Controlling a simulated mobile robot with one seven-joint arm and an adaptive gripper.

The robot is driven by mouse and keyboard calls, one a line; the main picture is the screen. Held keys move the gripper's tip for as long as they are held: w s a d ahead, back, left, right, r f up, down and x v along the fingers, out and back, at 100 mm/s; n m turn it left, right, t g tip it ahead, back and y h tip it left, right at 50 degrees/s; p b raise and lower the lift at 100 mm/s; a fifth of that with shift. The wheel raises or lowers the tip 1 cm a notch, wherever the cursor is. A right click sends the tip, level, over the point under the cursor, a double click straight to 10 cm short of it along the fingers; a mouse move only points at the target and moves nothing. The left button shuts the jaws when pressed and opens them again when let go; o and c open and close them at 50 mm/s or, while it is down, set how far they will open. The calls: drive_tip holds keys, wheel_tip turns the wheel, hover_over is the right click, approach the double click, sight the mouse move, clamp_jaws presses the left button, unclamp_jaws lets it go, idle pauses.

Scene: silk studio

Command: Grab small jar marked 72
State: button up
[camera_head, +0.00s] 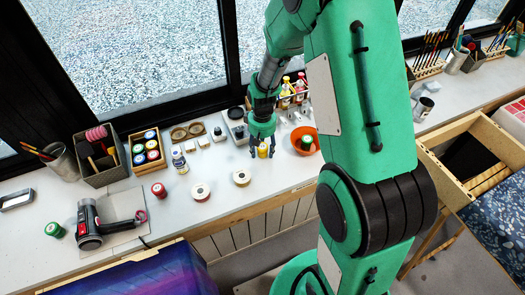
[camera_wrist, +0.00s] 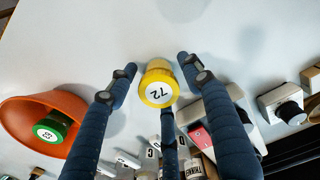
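The small jar marked 72 (camera_wrist: 158,85) has a yellow rim and a white top with the number, and stands on the white tabletop in the wrist view. In the head view the yellow jar (camera_head: 262,150) shows just below my gripper (camera_head: 263,143). In the wrist view my gripper (camera_wrist: 156,72) is open, with one blue finger on each side of the jar and a third below it in the picture. Gaps show between the two side fingertips and the jar. Contact of the third finger cannot be told.
An orange bowl (camera_wrist: 25,110) with a green-lidded jar (camera_wrist: 52,127) lies close on the left in the wrist view. A grey device (camera_wrist: 283,103) stands to the right. White tubes (camera_wrist: 128,158) lie below. Tape rolls (camera_head: 242,177) lie nearby; the table's front edge is close.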

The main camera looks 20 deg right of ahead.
sight(262, 146)
drive_tip(key=c, duration=0.9)
drive_tip(key=shift+o, duration=0.2)
drive_tip(key=shift+r+p, duration=0.3)
drive_tip(key=shift+r, duration=0.5)
wheel_tip(262, 146, up, 2)
drive_tip(key=shift+r+p, duration=0.15)
drive_tip(key=shift+p, duration=0.2)
drive_tip(key=s, duration=0.5)
drive_tip(key=s+a+p, duration=0.1)
drive_tip(key=s, duration=0.4)
drive_tip(key=s+a+r+p, duration=0.1)
drive_tip(key=s, duration=0.5)
